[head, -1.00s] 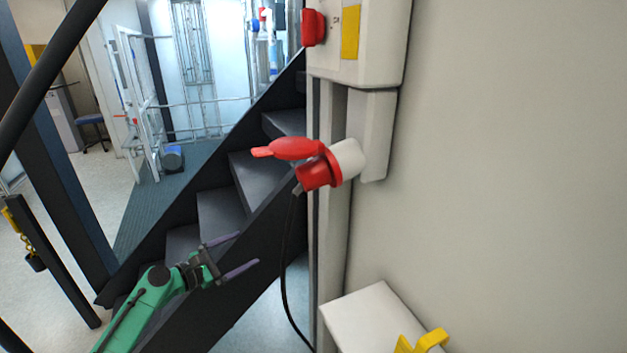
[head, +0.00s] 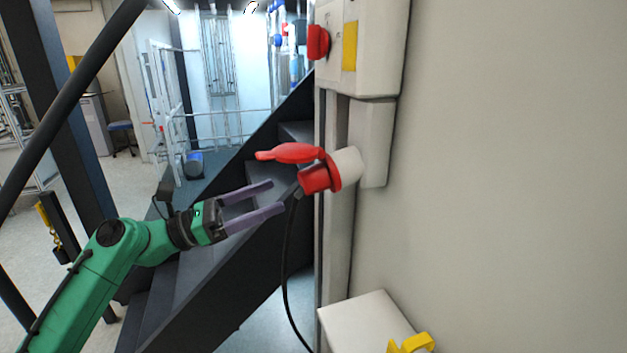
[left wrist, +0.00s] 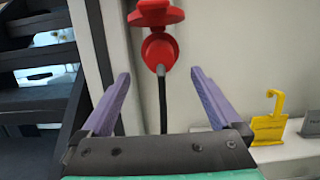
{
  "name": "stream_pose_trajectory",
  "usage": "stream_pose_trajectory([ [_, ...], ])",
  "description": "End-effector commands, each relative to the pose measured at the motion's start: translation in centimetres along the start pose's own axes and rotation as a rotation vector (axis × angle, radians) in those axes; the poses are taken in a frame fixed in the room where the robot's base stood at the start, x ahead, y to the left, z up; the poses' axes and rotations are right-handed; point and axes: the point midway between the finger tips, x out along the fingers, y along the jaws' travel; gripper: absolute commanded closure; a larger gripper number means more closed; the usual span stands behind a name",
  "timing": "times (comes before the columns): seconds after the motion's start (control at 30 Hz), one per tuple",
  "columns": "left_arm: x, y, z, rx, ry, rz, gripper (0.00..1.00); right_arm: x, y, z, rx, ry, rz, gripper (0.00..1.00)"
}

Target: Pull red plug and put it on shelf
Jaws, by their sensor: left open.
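The red plug (head: 315,179) sits in the white socket (head: 347,163) on the wall post, with a black cable (head: 287,255) hanging from it. A red flap (head: 292,153) stands out above the plug. My left gripper (head: 278,197) is open and empty, just left of the plug, its purple fingers pointing toward it. In the left wrist view the plug (left wrist: 159,51) lies ahead, between and beyond the two fingertips (left wrist: 160,75); they look apart from it. My right gripper is not in view.
A white shelf (head: 365,318) juts out below the socket, with a yellow hook-shaped piece (head: 412,344) on it. A box with a red knob (head: 318,42) is above. Dark stairs (head: 215,265) rise behind my left arm.

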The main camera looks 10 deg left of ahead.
Motion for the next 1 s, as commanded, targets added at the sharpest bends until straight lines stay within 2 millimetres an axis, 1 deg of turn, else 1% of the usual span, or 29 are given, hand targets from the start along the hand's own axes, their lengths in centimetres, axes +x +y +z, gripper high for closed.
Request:
stream_pose_trajectory([
  [0.13, 0.3, 0.0, 0.1, 0.001, -0.001, 0.001, 0.03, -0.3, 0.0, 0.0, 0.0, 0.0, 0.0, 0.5],
  [0.27, 1.6, 0.0, 0.4, 0.001, -0.001, 0.0, 0.03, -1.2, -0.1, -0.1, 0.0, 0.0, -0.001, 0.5],
  [0.5, 5.2, 0.0, 0.6, 0.001, -0.002, 0.001, 0.03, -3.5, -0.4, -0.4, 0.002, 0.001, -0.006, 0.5],
  [0.6, 6.7, 0.1, 0.9, -0.001, -0.003, 0.002, 0.03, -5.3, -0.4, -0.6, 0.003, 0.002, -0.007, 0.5],
  [0.7, 7.9, 0.1, 0.6, 0.0, -0.002, 0.001, 0.03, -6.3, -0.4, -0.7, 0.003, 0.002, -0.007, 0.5],
  [0.83, 8.8, 0.1, 0.3, 0.0, -0.001, 0.002, 0.03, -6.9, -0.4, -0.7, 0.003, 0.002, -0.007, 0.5],
  [1.0, 9.0, 0.1, 0.0, 0.002, 0.0, 0.003, 0.03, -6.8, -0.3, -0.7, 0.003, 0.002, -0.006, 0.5],
])
